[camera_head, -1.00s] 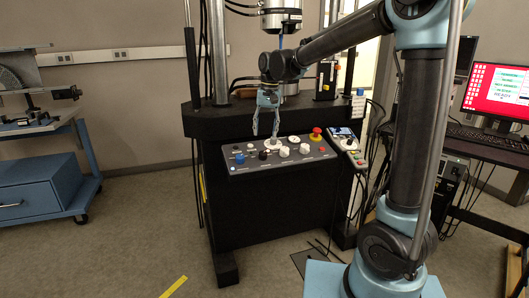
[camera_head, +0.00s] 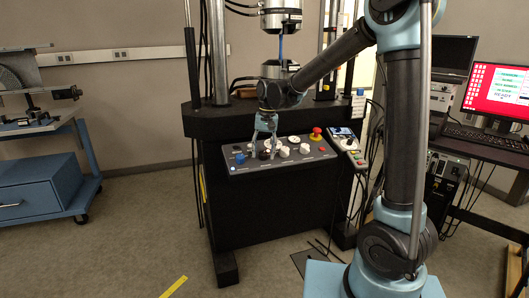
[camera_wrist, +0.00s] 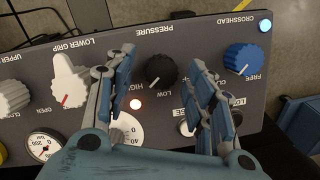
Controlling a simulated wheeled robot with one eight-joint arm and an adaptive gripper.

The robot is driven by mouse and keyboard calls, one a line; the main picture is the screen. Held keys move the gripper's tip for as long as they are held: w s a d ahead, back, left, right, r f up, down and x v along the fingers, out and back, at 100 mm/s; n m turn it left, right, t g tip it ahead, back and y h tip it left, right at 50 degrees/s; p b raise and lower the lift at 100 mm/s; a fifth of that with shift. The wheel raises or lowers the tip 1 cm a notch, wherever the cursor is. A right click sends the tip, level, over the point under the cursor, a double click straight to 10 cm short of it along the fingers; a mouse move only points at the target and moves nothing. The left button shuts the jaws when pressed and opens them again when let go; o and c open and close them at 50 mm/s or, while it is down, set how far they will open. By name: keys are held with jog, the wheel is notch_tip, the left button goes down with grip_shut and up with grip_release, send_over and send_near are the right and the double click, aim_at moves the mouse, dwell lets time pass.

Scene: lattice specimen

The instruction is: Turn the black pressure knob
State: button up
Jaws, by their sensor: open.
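The black pressure knob (camera_wrist: 161,70) shows in the wrist view on the grey control panel (camera_wrist: 205,25), under the word PRESSURE, with HIGH and LOW marked beside it. My gripper (camera_wrist: 163,68) is open, with one finger on each side of the knob and a visible gap to both in the picture. In the head view my gripper (camera_head: 263,148) hangs over the panel (camera_head: 290,168), pointing down at its knobs. The black knob (camera_head: 264,155) is partly hidden there by the fingers. I cannot tell how far the fingertips are above the panel.
A blue crosshead knob (camera_wrist: 241,59) and a white lower grip knob (camera_wrist: 70,82) flank the black knob. Two gauges (camera_wrist: 44,145) (camera_wrist: 126,130) lie near the fingers. A red emergency button (camera_head: 316,133) stands at the panel's right.

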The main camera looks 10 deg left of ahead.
jog(key=c, duration=1.1)
jog(key=shift+n, duration=0.4)
jog(key=n+h, duration=0.1)
jog(key=n, duration=0.2)
jog(key=shift+s+a+n, duration=0.1)
jog(key=shift+n, duration=0.2)
jog(key=n+t, duration=0.1)
jog(key=n, duration=0.3)
jog(key=shift+n+h, duration=0.4)
